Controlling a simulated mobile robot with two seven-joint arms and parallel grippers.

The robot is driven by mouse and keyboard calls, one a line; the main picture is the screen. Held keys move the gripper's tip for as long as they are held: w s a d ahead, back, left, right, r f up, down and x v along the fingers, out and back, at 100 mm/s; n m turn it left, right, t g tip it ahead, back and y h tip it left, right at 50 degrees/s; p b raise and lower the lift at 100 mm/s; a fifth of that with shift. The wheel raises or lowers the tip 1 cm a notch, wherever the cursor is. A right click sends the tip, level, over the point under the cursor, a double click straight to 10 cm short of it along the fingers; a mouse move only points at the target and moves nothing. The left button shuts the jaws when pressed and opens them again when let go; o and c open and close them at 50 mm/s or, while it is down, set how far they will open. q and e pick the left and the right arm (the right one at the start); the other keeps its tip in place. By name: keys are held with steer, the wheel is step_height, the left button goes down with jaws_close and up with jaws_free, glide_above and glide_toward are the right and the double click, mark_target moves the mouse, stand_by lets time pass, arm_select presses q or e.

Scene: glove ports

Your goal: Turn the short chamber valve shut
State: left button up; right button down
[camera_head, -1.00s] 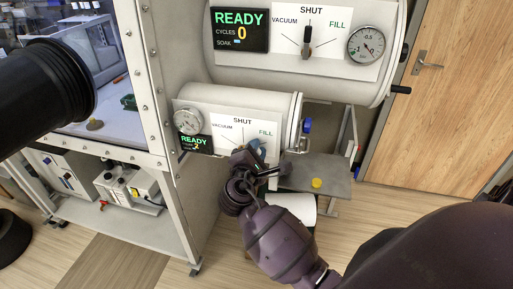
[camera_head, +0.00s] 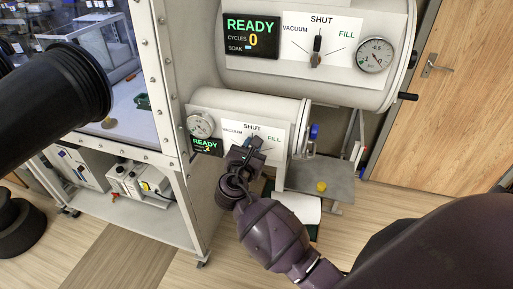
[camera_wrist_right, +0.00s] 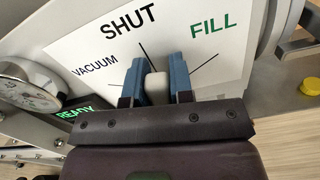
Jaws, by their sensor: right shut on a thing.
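The short chamber (camera_head: 270,107) is the lower, smaller white cylinder in the head view. Its valve panel (camera_head: 277,153) reads VACUUM, SHUT and FILL. My right gripper (camera_head: 254,142) is at the middle of this panel, below the SHUT word. In the right wrist view, the blue fingers of the right gripper (camera_wrist_right: 157,82) stand on either side of the valve handle's pale tip (camera_wrist_right: 156,86) and are shut on it. The handle lies near the SHUT mark line. The gripper hides the rest of the handle. My left gripper is not in view.
The larger chamber (camera_head: 240,72) above has its own valve (camera_head: 316,58) and gauge (camera_head: 375,55). A small gauge (camera_head: 201,126) and READY display (camera_head: 207,147) sit left of the short chamber's panel. A grey shelf (camera_head: 335,183) holds a yellow piece (camera_head: 321,186).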

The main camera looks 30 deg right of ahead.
steer(key=shift+w+a+n, duration=0.3)
steer(key=shift+n, duration=0.7)
steer(key=c, duration=1)
jaws_free()
steer(key=shift+a, duration=0.1)
steer(key=b+v, duration=0.1)
steer(key=v, duration=0.9)
steer(key=shift+s+a, duration=0.15)
steer(key=shift+s, duration=0.15)
